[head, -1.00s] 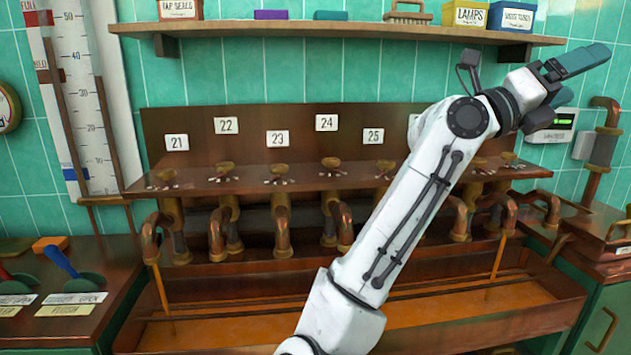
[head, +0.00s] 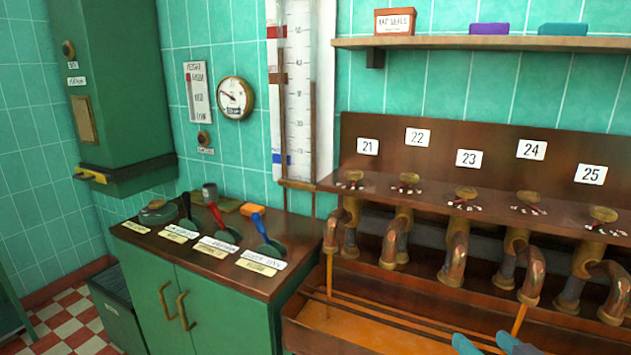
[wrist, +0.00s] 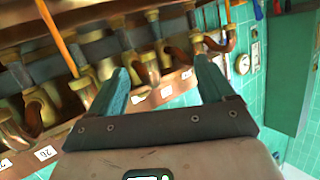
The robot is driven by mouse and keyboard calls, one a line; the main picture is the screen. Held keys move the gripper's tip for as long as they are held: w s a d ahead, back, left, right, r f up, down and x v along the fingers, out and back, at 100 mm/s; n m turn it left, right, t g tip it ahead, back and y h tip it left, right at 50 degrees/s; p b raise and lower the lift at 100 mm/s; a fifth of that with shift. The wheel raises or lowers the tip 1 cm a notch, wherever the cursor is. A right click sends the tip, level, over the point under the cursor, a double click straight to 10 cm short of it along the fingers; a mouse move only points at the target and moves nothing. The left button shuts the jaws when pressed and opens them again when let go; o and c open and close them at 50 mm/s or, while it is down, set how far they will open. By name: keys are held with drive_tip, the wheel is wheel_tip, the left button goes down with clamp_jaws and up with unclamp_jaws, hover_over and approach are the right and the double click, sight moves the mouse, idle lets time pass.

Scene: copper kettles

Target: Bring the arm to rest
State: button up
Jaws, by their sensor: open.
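My gripper (wrist: 157,88) shows in the wrist view with its two teal fingers spread wide apart and nothing between them. Its fingertips (head: 485,344) also show at the bottom edge of the head view, right of centre, in front of the trough. The rest of my arm is out of the head view. In the wrist view the copper spouts (wrist: 145,65) hang beyond the fingers; I cannot tell how far off they are.
The numbered tap rack (head: 470,205) stands over a copper trough (head: 400,335). Left of it is a green cabinet (head: 215,315) with several levers on top. A shelf (head: 480,43) with boxes runs above. A green wall box (head: 115,80) hangs at left; checkered floor (head: 65,325) lies below.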

drive_tip(key=s+a+f+g, duration=0.3)
drive_tip(key=s+f+g, duration=0.4)
drive_tip(key=s+f, duration=0.6)
drive_tip(key=s+a+f+g, duration=0.1)
drive_tip(key=s+f+g, duration=0.2)
drive_tip(key=s, duration=0.5)
drive_tip(key=s+a+f+g+p, duration=0.1)
drive_tip(key=s+f+g, duration=0.2)
drive_tip(key=s+f, duration=0.3)
drive_tip(key=s, duration=0.2)
drive_tip(key=shift+s+n+g+h, duration=0.3)
drive_tip(key=shift+s+g+h, duration=0.05)
drive_tip(key=shift+g+h, duration=0.05)
